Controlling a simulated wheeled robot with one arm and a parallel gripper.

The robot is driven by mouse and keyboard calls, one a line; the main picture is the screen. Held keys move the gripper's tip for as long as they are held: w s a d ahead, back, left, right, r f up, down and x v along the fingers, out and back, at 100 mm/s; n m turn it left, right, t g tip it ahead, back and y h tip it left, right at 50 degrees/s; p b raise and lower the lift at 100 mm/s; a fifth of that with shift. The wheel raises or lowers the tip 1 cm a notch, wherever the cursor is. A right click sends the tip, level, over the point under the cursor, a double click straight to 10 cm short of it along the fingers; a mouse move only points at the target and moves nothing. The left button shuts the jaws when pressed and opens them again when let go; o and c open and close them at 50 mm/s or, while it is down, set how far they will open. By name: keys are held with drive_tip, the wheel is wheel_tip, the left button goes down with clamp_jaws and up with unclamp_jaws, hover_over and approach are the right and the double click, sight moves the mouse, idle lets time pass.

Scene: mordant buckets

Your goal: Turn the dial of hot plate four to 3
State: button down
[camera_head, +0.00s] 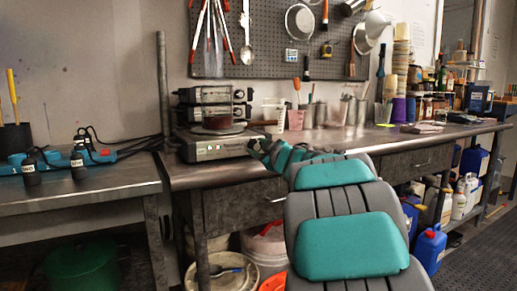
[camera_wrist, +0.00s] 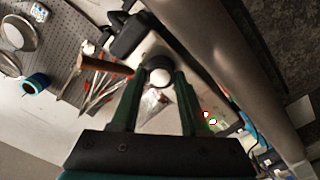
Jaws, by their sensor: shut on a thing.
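The front hot plate (camera_head: 215,150) stands at the left end of the steel bench, with a light front panel and a dark round top. Its number cannot be read. My gripper (camera_head: 256,146) is at the right end of that panel and hides the dial in the head view. In the wrist view my gripper (camera_wrist: 160,74) has its two green fingers on either side of a round dial (camera_wrist: 160,78) with a pale face and dark rim, and is shut on it. The dial's setting cannot be read. Small red and white lights (camera_wrist: 209,118) show on the panel beside the right finger.
More hot plates (camera_head: 213,95) are stacked behind. Cups and jars (camera_head: 295,118) stand to the right on the bench. A pegboard (camera_head: 265,50) with tools hangs above. At left, a lower table (camera_head: 90,187) holds a blue power strip (camera_head: 95,157) and two small dark bottles.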

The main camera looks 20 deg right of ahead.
drive_tip(key=shift+f, duration=0.1)
drive_tip(key=shift+c, duration=2)
unclamp_jaws()
drive_tip(key=shift+s, duration=0.15)
drive_tip(key=s, duration=0.7)
drive_tip(key=shift+s, duration=0.3)
drive_tip(key=shift+d, duration=0.2)
